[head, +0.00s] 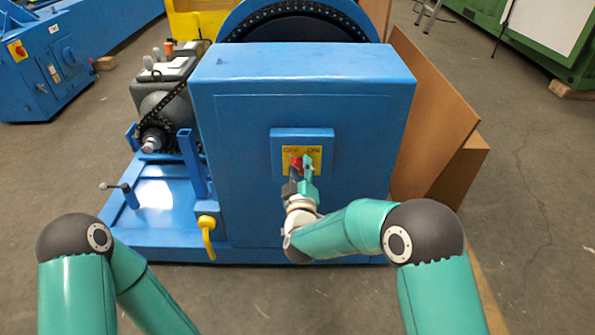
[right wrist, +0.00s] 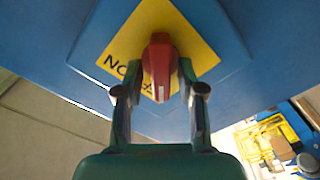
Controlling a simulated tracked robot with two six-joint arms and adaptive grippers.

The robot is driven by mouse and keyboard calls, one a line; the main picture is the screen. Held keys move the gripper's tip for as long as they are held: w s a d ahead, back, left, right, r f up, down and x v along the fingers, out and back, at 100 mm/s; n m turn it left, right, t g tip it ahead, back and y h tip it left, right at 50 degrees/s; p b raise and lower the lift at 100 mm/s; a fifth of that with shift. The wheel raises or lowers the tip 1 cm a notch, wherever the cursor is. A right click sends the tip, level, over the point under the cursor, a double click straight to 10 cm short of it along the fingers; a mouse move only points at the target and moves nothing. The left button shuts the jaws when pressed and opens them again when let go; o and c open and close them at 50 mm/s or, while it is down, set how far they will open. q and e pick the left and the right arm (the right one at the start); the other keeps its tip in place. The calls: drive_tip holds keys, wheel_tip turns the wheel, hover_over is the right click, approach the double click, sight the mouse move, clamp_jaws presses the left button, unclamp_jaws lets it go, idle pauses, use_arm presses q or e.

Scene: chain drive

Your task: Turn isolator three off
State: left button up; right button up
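A red rotary handle (head: 296,163) sits on a yellow plate (head: 289,151) on the front of the blue cabinet (head: 235,135). No number can be read on it. In the right wrist view, the red handle (right wrist: 160,60) stands between my right gripper's fingers (right wrist: 160,75), in line with the hand. Lettering on the yellow plate (right wrist: 190,35) is partly hidden and looks upside down. My right gripper (head: 301,175) is at the handle in the head view; whether both fingertips press on it is unclear. My left gripper is out of view; only my left arm shows.
Another red-and-yellow switch (head: 18,51) is on a blue machine at the far left. A chain and sprocket (head: 153,138) stand left of the cabinet. A yellow hook-like part (head: 207,232) is at its lower left. Brown boards (head: 430,110) lean on its right.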

drive_tip(key=shift+d+f, duration=0.15)
drive_tip(key=shift+f, duration=0.05)
drive_tip(key=shift+s, duration=0.1)
drive_tip(key=shift+s+f, duration=0.1)
drive_tip(key=shift+s, duration=0.1)
drive_tip(key=s, duration=1.1)
drive_tip(key=shift+s, duration=0.2)
